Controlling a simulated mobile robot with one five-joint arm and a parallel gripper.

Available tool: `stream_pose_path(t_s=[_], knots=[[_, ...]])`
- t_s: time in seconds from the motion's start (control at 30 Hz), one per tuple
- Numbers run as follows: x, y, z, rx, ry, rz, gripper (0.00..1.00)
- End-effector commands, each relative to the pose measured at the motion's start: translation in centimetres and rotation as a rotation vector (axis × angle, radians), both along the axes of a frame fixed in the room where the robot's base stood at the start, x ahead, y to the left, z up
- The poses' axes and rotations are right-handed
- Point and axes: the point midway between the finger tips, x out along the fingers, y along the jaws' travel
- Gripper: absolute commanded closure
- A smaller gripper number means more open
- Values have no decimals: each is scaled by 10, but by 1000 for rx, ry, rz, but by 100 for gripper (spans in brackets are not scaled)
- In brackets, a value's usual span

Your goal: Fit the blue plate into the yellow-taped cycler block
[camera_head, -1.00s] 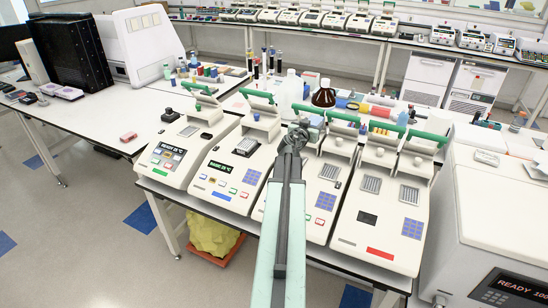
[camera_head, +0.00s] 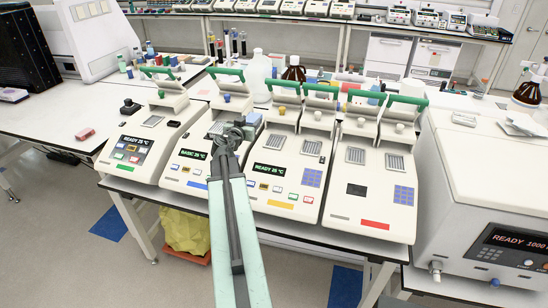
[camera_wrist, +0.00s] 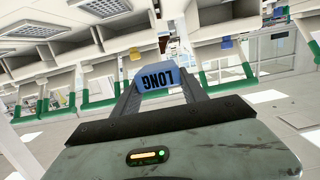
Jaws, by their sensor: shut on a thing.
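A blue-taped cycler (camera_head: 183,165) stands to the left and a red-taped cycler (camera_head: 372,205) to the right, lids raised. Bottles (camera_head: 293,70) and tubes stand behind. A large instrument (camera_head: 490,190) is at the right. The bench (camera_head: 60,120) is mostly clear at the left.

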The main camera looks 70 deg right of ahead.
Motion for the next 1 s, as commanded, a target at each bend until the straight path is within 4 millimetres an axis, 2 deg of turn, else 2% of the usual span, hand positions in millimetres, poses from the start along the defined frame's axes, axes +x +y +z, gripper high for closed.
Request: stream_pose_path(t_s=[0.03,0.13,0.3,0.47,0.57,0.9,1.0], knots=[[11,14,-37,-1,1,3,89],[26,33,-60,-5,0,0,89],[38,49,-72,-10,-2,-4,89],[37,47,-69,-10,-3,-6,89],[25,33,-72,-10,-3,-9,89],[-40,-44,-81,-10,-2,-7,89],[-51,-57,-83,-10,-3,-5,89]])
